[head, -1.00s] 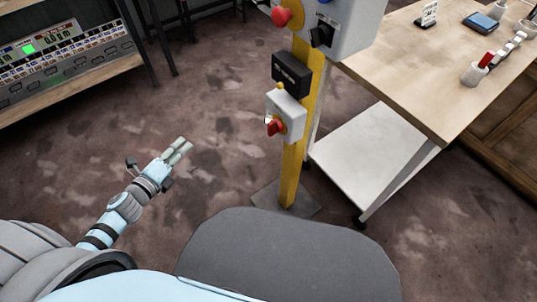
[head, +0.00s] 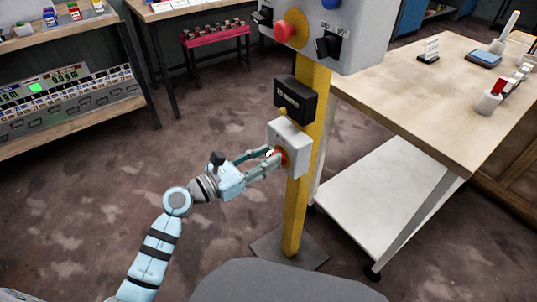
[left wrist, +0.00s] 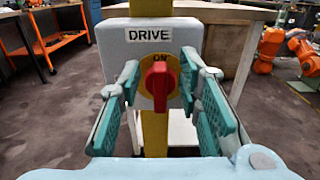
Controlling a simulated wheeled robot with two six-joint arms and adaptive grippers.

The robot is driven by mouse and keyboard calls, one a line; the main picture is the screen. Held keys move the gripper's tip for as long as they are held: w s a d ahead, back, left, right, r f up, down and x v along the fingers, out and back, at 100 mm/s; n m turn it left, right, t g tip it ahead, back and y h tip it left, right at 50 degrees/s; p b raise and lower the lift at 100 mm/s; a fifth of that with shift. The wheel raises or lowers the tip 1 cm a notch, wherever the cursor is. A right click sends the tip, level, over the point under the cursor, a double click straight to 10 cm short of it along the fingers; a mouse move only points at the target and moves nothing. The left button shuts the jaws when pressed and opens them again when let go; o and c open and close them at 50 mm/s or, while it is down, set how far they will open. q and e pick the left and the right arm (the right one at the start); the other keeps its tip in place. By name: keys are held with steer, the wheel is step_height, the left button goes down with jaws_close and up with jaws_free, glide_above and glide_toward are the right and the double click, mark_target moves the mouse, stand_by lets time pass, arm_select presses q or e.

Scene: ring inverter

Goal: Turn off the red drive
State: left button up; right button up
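The drive switch is a grey box (head: 291,140) low on a yellow post. In the left wrist view the box (left wrist: 115,55) is labelled DRIVE and has a red rotary knob (left wrist: 159,83) on a yellow disc, with its grip upright below the word ON. My left gripper (head: 276,162) is in front of the box. In the left wrist view its green-padded fingers (left wrist: 158,95) stand open on either side of the knob, with a visible gap on both sides. My right gripper is not in view.
The yellow post (head: 294,215) carries a black label box (head: 294,98) above the switch, and a larger grey panel with a red mushroom button (head: 291,27) and a black switch (head: 327,45). A wooden-topped table (head: 410,105) stands close on the right. Open floor lies left of the post.

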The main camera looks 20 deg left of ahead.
arm_select(q)
steer(key=shift+w+d, duration=0.45)
steer(key=shift+c, duration=0.2)
jaws_close()
